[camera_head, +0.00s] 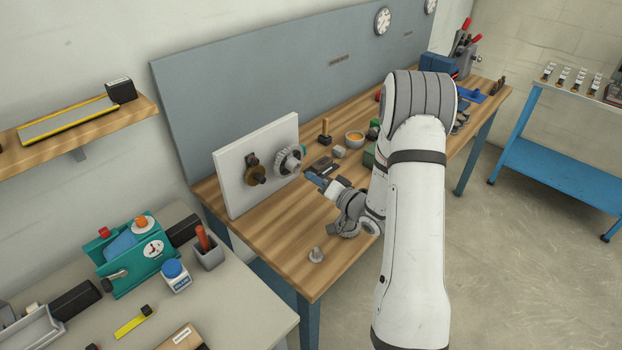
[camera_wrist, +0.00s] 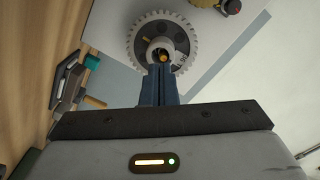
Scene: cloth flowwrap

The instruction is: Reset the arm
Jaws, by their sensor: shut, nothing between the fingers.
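My arm reaches over the wooden workbench (camera_head: 285,262) in the head view. My gripper (camera_head: 308,177) is near the white upright panel (camera_head: 238,184), pointing toward it. In the wrist view my gripper (camera_wrist: 161,70) is shut, its two dark fingers together with nothing between them. A grey toothed gear (camera_head: 287,160) is mounted on the panel; it also shows in the wrist view (camera_wrist: 137,50), just beyond my fingertips. I cannot tell whether they touch it. A brass-coloured wheel (camera_head: 255,175) sits beside the gear on the panel.
A small grey metal part (camera_head: 316,255) lies near the bench's front edge. A bowl (camera_head: 354,138), a wooden-handled tool (camera_head: 324,132) and small blocks stand behind my gripper. A grey table (camera_head: 240,300) with a teal device (camera_head: 135,262) is at lower left. Bench wood at front left is mostly clear.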

